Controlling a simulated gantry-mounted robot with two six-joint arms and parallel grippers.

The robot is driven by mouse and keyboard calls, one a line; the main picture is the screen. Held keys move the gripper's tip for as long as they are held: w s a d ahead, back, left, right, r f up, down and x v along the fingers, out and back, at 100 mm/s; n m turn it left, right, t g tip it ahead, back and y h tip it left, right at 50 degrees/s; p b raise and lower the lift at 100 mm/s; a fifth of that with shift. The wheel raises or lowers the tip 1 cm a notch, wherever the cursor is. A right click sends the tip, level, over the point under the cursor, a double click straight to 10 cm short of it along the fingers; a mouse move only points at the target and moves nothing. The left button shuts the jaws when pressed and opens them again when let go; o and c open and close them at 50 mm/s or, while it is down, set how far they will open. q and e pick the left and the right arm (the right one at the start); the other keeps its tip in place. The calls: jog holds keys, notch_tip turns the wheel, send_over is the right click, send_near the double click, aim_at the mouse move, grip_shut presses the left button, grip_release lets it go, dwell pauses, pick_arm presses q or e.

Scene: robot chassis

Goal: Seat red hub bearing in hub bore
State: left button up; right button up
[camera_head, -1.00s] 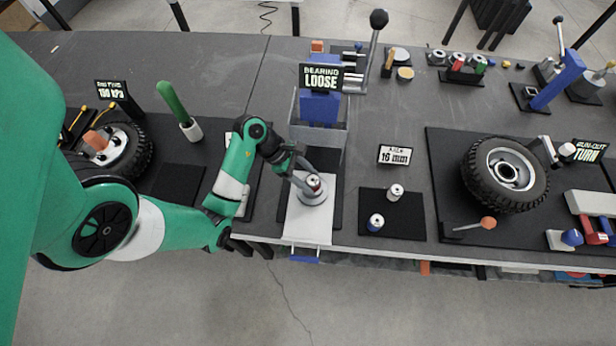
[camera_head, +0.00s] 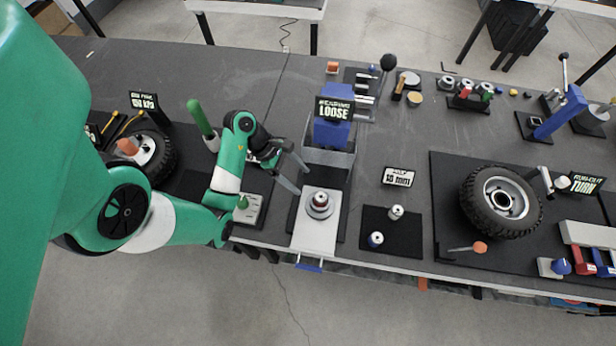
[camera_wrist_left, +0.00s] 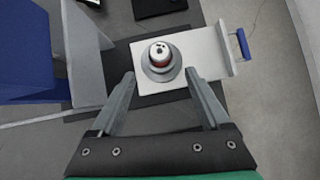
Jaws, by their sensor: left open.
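The red hub bearing (camera_head: 320,198), a small silver and red cylinder, stands upright at the top of the grey round hub (camera_head: 320,211) on the white sliding plate. How deep it sits in the bore cannot be told. In the left wrist view the bearing (camera_wrist_left: 160,51) shows above the hub flange (camera_wrist_left: 161,71), beyond my fingertips. My left gripper (camera_head: 304,182) is open and empty, just left of the hub and apart from it. In the left wrist view its two fingers (camera_wrist_left: 160,76) are spread wide. My right gripper is not in view.
The blue press (camera_head: 330,133) with its "BEARING LOOSE" sign (camera_head: 335,109) stands behind the plate (camera_head: 314,236). A tyre (camera_head: 500,202) lies farther right.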

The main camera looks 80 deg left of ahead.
pick_arm(q)
jog(key=shift+p+v, duration=0.6)
jog(key=shift+v, duration=0.35)
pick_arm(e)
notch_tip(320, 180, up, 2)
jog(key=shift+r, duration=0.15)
